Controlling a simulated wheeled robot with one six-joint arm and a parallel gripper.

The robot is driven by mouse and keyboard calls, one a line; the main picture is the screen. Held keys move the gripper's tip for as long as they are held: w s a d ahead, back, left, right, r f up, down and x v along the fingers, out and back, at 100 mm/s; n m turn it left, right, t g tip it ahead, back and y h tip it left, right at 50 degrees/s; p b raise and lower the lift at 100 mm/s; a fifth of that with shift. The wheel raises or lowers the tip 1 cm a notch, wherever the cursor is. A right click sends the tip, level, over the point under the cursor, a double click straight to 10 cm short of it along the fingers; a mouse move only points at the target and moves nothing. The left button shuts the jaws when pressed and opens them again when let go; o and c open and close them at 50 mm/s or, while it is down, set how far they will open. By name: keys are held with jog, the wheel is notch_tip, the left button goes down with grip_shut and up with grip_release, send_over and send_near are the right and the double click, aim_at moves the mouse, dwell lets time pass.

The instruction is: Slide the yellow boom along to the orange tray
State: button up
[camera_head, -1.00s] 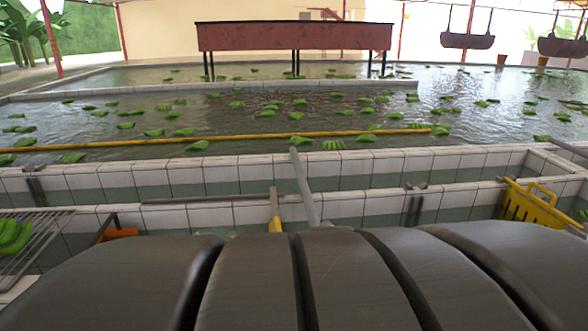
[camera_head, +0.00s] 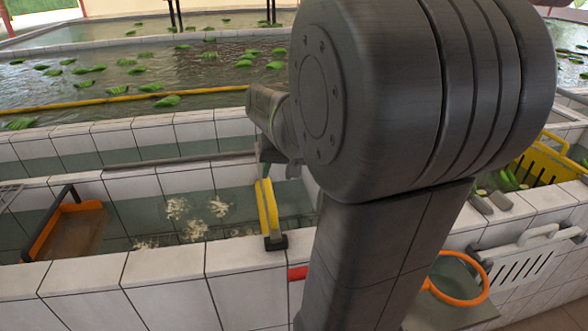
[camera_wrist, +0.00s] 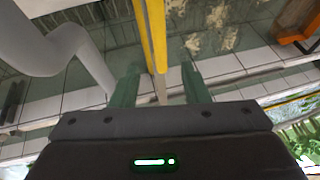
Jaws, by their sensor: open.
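The yellow boom (camera_head: 268,208) is a short bar lying across the water channel, with a dark block at its near end. The orange tray (camera_head: 72,232) sits to its left at the channel's side. My gripper (camera_head: 278,168) is above the far end of the boom, partly hidden by my arm. In the wrist view my gripper (camera_wrist: 160,88) is open, with greenish fingers either side of the line of the yellow boom (camera_wrist: 153,35). I cannot tell whether they touch it. The orange tray (camera_wrist: 297,25) shows at the top right there.
Pale floating bits (camera_head: 195,220) lie on the water between boom and tray. White tiled walls (camera_head: 170,285) border the channel. A long yellow pole (camera_head: 70,104) floats in the pool behind among green bunches. A yellow crate (camera_head: 545,160) and an orange ring (camera_head: 462,290) are at the right.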

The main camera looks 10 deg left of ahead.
aim_at(270, 191)
jog(key=x, duration=0.9)
jog(key=shift+r, duration=0.1)
grip_shut()
